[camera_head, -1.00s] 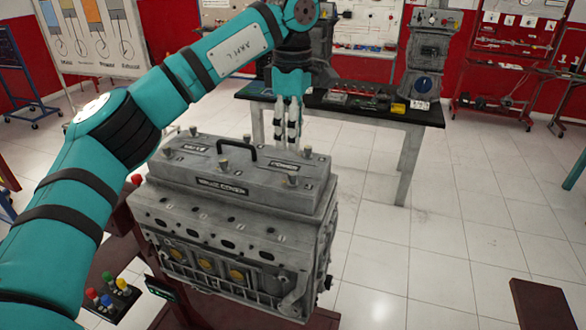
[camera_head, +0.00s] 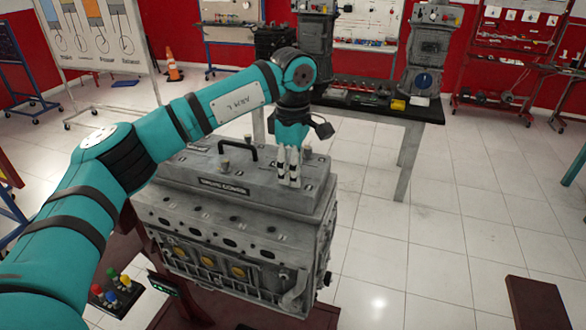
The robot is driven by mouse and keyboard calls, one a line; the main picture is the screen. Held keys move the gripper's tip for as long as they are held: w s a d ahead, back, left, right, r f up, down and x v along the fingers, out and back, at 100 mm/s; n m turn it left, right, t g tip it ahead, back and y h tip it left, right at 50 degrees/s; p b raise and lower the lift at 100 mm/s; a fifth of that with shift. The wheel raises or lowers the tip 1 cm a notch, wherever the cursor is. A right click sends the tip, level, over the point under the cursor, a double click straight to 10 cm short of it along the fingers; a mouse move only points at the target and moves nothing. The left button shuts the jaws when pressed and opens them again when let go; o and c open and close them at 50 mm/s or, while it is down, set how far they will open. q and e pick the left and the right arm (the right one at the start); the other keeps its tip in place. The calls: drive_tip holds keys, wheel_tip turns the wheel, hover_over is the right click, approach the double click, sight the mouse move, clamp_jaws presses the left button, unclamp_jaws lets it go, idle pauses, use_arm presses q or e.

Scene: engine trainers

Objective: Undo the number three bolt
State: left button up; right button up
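The grey engine block (camera_head: 235,245) stands on a dark red stand, with a valve cover (camera_head: 225,192) and a black handle (camera_head: 238,150) on top. Bolts with pale heads show on the cover: one behind the handle (camera_head: 247,139), one left of centre (camera_head: 224,164) and one at the back right (camera_head: 307,151). I cannot read numbers on them. My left gripper (camera_head: 288,180) points down at the cover's front right, fingertips at the front-right bolt's place. The fingers hide that bolt. Whether they are closed on it is unclear. My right gripper is out of view.
A table (camera_head: 410,115) with tools and a machine (camera_head: 428,55) stands behind the engine. A tray with coloured knobs (camera_head: 117,292) sits at the lower left. A dark red beam (camera_head: 540,305) is at the lower right. The tiled floor right of the engine is clear.

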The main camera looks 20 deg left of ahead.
use_arm(q)
clamp_jaws()
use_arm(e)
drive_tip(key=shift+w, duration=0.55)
